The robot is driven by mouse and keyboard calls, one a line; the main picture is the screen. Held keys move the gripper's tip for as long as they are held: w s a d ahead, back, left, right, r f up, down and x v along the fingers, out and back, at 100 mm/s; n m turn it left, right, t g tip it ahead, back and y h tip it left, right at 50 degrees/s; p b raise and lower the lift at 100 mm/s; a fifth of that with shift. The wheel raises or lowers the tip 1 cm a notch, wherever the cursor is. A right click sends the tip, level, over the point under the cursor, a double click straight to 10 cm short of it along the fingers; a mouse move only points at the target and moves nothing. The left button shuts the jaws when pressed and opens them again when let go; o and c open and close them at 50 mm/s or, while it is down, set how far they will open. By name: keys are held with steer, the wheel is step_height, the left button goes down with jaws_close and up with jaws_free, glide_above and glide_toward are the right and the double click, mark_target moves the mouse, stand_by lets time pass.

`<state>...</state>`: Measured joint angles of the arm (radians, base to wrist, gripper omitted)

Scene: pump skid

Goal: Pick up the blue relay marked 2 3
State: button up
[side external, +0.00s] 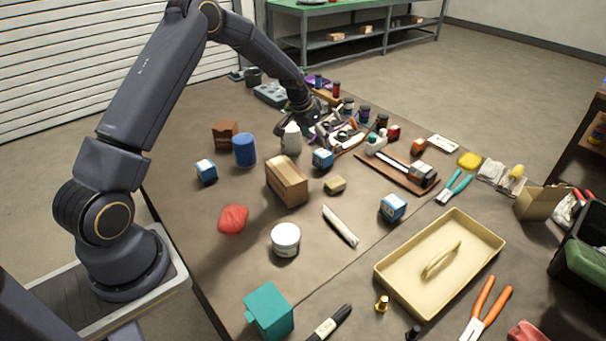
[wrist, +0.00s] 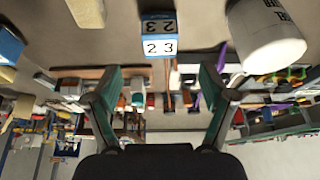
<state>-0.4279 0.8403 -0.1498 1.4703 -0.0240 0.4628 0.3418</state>
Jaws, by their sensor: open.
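The blue relay marked 2 3 (wrist: 160,45) is at the top middle of the wrist view, its white label facing the camera. It lies between the lines of my two fingers, out beyond their tips. My gripper (wrist: 160,82) is open and empty, with a finger on either side. In the side external view my gripper (side external: 318,128) is low over the crowded far part of the table. A blue relay (side external: 322,158) stands just nearer the camera and seems the same one; its marking is too small to read there. Two similar blue relays (side external: 205,171) (side external: 392,207) stand apart.
A white container with dark lettering (wrist: 265,35) stands close beside the relay; it seems to be the white one (side external: 291,138) in the side view. A cardboard box (side external: 287,181), blue cylinder (side external: 244,150) and small tan block (side external: 335,185) are nearby. Tools crowd the table behind.

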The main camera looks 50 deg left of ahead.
mark_target(321, 154)
steer(key=x, duration=0.5)
steer(key=shift+f, duration=0.2)
steer(key=x, duration=0.5)
steer(key=shift+f, duration=0.15)
steer(key=c, duration=1.3)
steer(key=shift+c, duration=0.2)
